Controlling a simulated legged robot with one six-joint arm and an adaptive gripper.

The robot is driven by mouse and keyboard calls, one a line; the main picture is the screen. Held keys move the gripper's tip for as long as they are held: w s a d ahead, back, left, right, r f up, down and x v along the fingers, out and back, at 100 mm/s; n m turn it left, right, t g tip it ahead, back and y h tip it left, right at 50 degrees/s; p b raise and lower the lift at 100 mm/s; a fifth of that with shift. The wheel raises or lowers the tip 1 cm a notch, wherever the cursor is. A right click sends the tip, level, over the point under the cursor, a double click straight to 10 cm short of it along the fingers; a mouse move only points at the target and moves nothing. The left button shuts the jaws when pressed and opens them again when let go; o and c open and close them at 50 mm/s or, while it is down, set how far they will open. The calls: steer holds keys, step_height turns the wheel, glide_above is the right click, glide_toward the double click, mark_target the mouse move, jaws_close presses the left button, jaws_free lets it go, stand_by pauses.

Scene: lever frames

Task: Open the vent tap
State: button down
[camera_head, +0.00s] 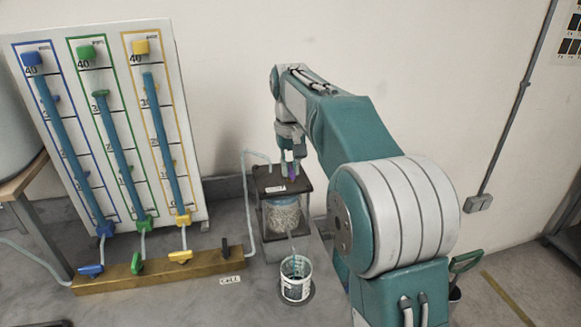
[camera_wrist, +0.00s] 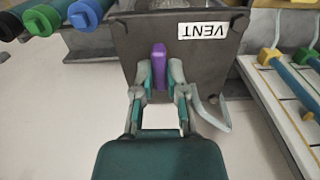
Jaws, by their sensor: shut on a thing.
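The vent tap is a small purple handle (camera_wrist: 159,58) on a dark square top plate (camera_wrist: 125,30). A white label reading VENT (camera_wrist: 204,30) lies beside it. In the wrist view my gripper (camera_wrist: 160,78) has its two grey fingers on either side of the purple handle, shut on it. In the head view my gripper (camera_head: 289,160) reaches down to the top plate (camera_head: 268,179), with a bit of purple showing at its fingertips. The plate sits on a clear cylinder (camera_head: 283,215) filled with pale grains. The lower part of the handle is hidden by the fingers.
Thin tubes run beside the plate.

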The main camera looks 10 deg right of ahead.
stand_by(0.5)
steer(key=c, duration=0.7)
jaws_free()
steer(key=shift+a, duration=0.1)
steer(key=shift+r, duration=0.1)
step_height(320, 180, up, 12)
steer(key=shift+w+f, duration=0.1)
steer(key=shift+f, duration=0.05)
